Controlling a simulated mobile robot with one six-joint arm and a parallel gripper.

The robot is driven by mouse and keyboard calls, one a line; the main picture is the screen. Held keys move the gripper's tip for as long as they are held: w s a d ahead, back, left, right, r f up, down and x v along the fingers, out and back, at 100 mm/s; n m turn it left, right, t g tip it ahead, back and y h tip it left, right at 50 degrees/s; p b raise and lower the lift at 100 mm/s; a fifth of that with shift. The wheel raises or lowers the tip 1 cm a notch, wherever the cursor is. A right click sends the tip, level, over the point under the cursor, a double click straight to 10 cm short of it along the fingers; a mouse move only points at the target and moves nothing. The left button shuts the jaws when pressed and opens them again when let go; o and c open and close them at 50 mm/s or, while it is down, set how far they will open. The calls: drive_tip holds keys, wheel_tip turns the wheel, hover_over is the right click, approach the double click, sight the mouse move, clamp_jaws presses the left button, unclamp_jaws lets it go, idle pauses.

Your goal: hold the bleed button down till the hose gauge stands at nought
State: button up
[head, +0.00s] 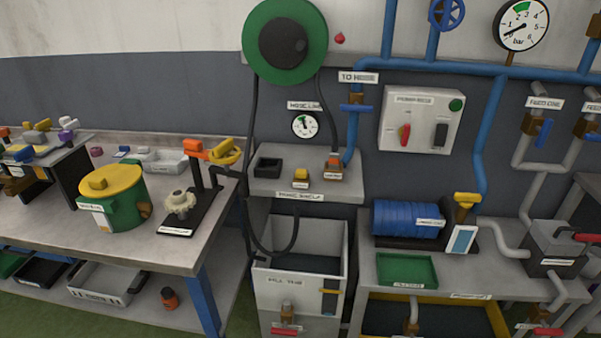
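The hose gauge (305,125) is a small round white dial on the wall, under a label that seems to read HOSE LINE. It has a green patch near the top. Its dark needle seems to point up and left, away from the dial's low end, but the figures are too small to read. A small yellow button (301,173) on a pale base stands on the hose shelf (275,187) below the gauge. It looks like the bleed button; its label is unreadable. Nothing touches it. My gripper is not in view.
A black open box (268,166) and an orange and brown coupling (334,163) flank the button. Dark hoses hang from the green reel (286,41). The fill tub (299,270) stands below. A workbench (130,240) is left; a pump bench (470,283) is right.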

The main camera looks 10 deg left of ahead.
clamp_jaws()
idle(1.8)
